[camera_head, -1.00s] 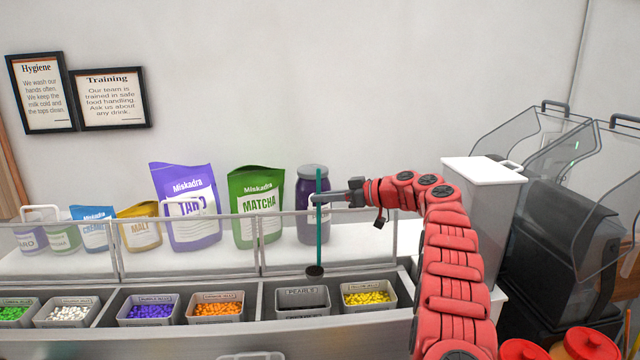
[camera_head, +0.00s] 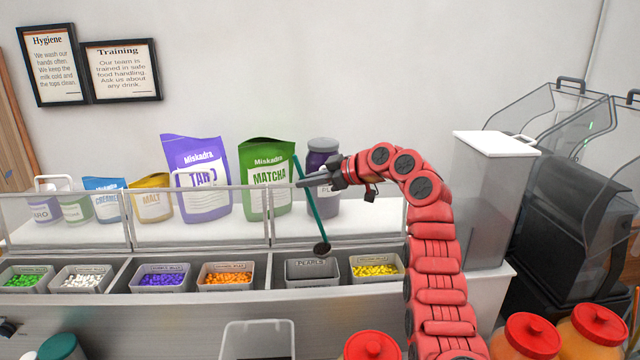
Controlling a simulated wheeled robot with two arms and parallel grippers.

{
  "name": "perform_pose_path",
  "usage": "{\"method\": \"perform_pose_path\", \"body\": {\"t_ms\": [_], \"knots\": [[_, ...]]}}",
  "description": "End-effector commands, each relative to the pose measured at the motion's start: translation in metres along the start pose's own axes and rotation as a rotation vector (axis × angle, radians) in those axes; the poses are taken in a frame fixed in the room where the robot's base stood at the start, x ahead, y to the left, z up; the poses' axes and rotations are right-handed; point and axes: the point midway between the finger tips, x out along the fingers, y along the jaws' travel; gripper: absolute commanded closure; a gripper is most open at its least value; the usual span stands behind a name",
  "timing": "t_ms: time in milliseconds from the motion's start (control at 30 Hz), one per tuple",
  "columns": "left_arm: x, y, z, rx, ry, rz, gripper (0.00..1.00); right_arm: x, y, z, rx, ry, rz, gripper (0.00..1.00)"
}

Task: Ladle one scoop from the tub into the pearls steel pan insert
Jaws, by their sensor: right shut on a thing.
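My right gripper (camera_head: 318,181) is shut on the teal handle of a ladle (camera_head: 308,198), above the topping counter. The ladle tilts, its top leaning left and its dark bowl (camera_head: 322,249) low on the right. The bowl hangs above the back part of the pearls steel pan insert (camera_head: 312,281), which carries a PEARLS label. The inside of the pan looks grey, with no pearls seen in it. What the bowl holds cannot be told.
Pans of yellow (camera_head: 375,270), orange (camera_head: 228,278) and purple (camera_head: 160,280) jelly stand beside the pearls pan. A clear guard (camera_head: 200,215) runs behind them, with pouches and a dark jar (camera_head: 322,160) on the shelf. Red-lidded jars (camera_head: 531,335) stand at the lower right.

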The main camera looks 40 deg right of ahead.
Motion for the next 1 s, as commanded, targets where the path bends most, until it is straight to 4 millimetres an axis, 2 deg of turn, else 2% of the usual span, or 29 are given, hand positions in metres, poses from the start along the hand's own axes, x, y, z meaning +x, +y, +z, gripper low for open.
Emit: {"method": "perform_pose_path", "body": {"t_ms": [33, 267, 433, 1000], "knots": [[-0.009, 0.001, 0.002, 0.000, 0.000, 0.000, 1.00, 0.006, -0.008, 0.003, -0.025, -0.016, 0.002, 1.00], [-0.030, 0.002, 0.005, 0.000, 0.000, 0.000, 1.00, 0.023, -0.033, -0.001, -0.133, -0.090, 0.030, 1.00], [-0.053, 0.003, 0.009, 0.000, 0.000, 0.000, 1.00, 0.035, -0.051, -0.004, -0.212, -0.146, 0.051, 1.00], [-0.126, 0.006, 0.021, 0.000, 0.000, 0.000, 1.00, 0.064, -0.090, 0.003, -0.380, -0.269, 0.090, 1.00]]}}
